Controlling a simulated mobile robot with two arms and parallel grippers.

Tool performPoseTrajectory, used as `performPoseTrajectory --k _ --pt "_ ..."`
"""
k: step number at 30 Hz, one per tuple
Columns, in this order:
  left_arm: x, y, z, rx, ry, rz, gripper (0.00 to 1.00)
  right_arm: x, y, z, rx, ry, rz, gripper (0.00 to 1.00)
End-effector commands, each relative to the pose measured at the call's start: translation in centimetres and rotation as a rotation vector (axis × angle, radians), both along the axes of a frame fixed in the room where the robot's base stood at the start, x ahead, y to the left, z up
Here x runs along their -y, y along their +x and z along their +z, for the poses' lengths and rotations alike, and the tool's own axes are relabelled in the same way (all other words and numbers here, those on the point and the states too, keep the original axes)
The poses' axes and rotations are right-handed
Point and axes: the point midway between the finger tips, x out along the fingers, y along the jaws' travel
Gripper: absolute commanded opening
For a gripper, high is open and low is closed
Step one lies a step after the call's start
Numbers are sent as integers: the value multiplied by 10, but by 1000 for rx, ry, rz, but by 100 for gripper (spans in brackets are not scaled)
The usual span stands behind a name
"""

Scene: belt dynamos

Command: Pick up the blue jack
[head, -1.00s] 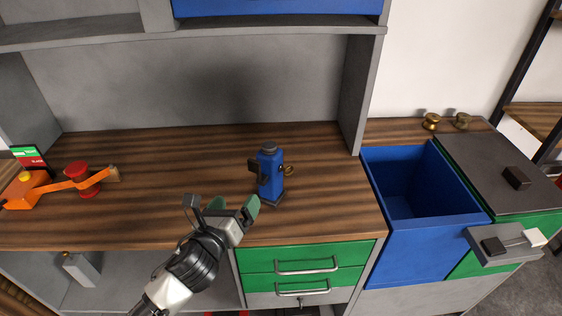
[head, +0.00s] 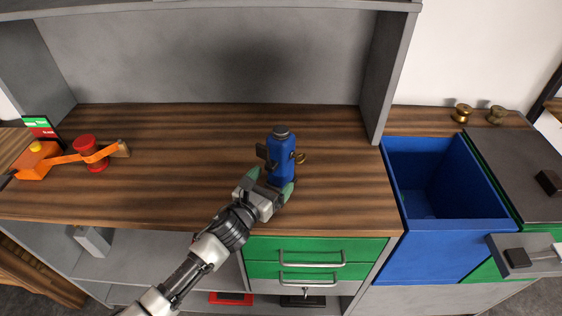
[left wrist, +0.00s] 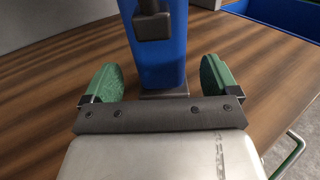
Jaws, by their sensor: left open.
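The blue jack (head: 283,157) stands upright on the wooden worktop, with a dark cap, a dark bracket on its left and a brass-coloured knob on its right. My left gripper (head: 270,184) is at the jack's lower front, its green-padded fingers spread to either side of the jack's lower body. In the left wrist view the jack (left wrist: 160,65) rises between the two open fingers (left wrist: 158,85), with gaps on both sides, and its dark base is partly hidden by the gripper's edge. My right gripper is not in view.
An orange device with a red spool (head: 90,152) stands at the left of the worktop (head: 180,170). A blue open bin (head: 450,240) is at the right, with brass knobs (head: 462,113) behind it. Green drawers (head: 318,255) lie below the front edge.

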Motion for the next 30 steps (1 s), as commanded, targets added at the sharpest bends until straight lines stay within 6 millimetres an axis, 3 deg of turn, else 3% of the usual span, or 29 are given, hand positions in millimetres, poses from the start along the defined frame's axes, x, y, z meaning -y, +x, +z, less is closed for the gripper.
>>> performPoseTrajectory --k 9,19,30 --pt "21 36 1 -1 -3 0 89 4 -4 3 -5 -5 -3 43" --pt "24 41 0 -1 -2 0 89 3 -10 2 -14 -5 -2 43" --pt "24 40 0 -1 -2 0 33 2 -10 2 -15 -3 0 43"
